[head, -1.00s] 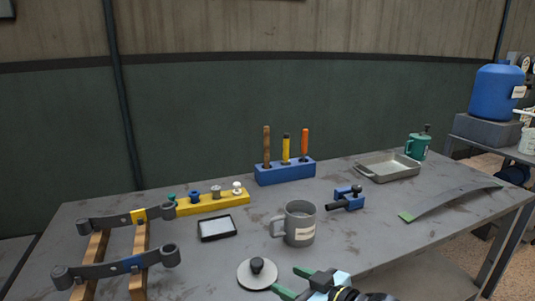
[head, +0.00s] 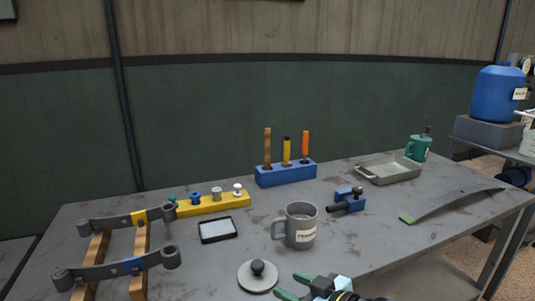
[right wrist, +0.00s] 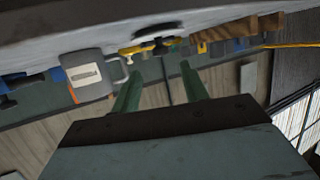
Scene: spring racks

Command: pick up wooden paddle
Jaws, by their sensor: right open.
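The wooden paddle (head: 267,147) is a brown wooden stick standing upright in the blue block (head: 285,175) at the back of the table. Its lower end is hidden in the block. A yellow-handled tool (head: 286,150) and an orange-handled tool (head: 305,145) stand to its right in the same block. My right gripper (head: 290,284) is at the front edge of the table, well short of the block, with its green fingers apart and nothing between them. The right wrist view also shows the open fingers (right wrist: 160,70). I cannot pick out the paddle surely there. My left gripper is out of view.
A grey mug (head: 301,228) and a round lid with a black knob (head: 258,277) stand near my right gripper. A black-rimmed tray (head: 217,229), yellow rack (head: 213,204), blue clamp (head: 346,200) and metal pan (head: 388,170) lie around. Leaf springs on wooden rails (head: 139,238) fill the left.

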